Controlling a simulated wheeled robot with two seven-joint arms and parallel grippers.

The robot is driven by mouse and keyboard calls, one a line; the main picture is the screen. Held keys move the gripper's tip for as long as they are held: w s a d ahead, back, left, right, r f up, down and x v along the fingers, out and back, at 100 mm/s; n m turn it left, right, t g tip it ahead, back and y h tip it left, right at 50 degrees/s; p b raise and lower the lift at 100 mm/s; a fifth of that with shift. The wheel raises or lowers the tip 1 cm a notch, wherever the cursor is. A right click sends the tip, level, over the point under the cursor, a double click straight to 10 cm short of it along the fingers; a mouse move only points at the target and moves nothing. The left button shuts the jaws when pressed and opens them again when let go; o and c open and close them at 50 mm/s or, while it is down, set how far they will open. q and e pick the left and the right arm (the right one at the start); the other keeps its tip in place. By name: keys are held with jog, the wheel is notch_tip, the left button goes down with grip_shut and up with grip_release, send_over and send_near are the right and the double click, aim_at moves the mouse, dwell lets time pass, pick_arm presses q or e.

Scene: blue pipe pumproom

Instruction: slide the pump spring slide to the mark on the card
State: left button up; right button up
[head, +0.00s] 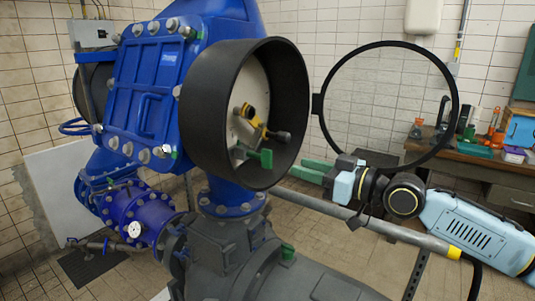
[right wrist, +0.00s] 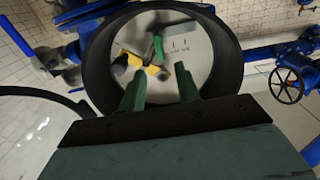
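A black round housing (head: 290,75) on the blue pump stands open toward me. Inside it, a yellow and black mechanism (head: 249,116) and a green tab (head: 266,158) stick out from a pale backing; I cannot tell which part is the spring slide. In the right wrist view, the green tab (right wrist: 158,48) is beside the yellow and black mechanism (right wrist: 150,69), and the pale card (right wrist: 197,45) carries small dark marks. My right gripper (head: 303,171) is open and empty, its green fingers apart (right wrist: 160,90), just outside the housing to the right. My left gripper is out of view.
A round black-rimmed glass cover (head: 452,85) hangs open right of the housing. A grey rail (head: 330,208) runs below my right gripper. A workbench (head: 480,168) with bottles and boxes stands at the right. In the wrist view, a valve handwheel (right wrist: 288,86) is at the right.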

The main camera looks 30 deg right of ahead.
aim_at(272, 158)
jog(key=shift+p+x, duration=0.8)
jog(key=shift+x, duration=1.75)
jog(key=shift+p+x, duration=0.6)
jog(key=shift+x, duration=2.2)
jog(key=shift+d, duration=0.1)
jog(key=shift+c, duration=0.2)
grip_shut()
